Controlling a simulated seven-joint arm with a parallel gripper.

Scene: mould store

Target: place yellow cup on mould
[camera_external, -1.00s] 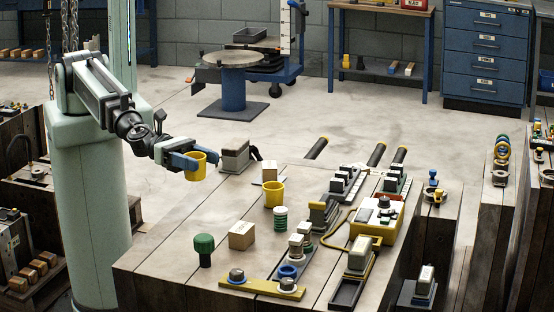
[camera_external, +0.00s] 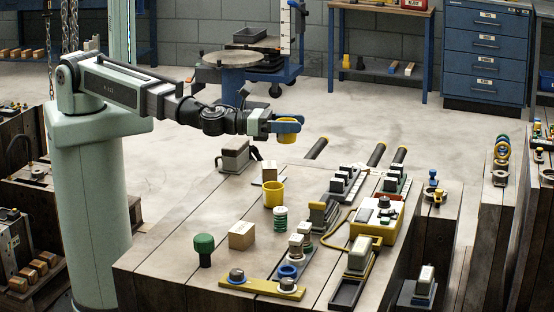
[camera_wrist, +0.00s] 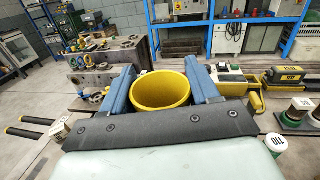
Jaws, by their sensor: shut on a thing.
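A yellow cup (camera_external: 288,138) is held between the blue fingers of my gripper (camera_external: 288,125), in the air above the far edge of the large brown block. In the wrist view the cup's open rim (camera_wrist: 160,90) faces the camera between both fingers. A second yellow cup (camera_external: 274,196) stands upright on the block's top. Nothing is labelled as the mould; the large brown block (camera_external: 170,262), with seams across its top, may be it. I cannot tell for sure.
Dark rods (camera_external: 376,155) stick out at the far edge. The block's near left top is clear.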

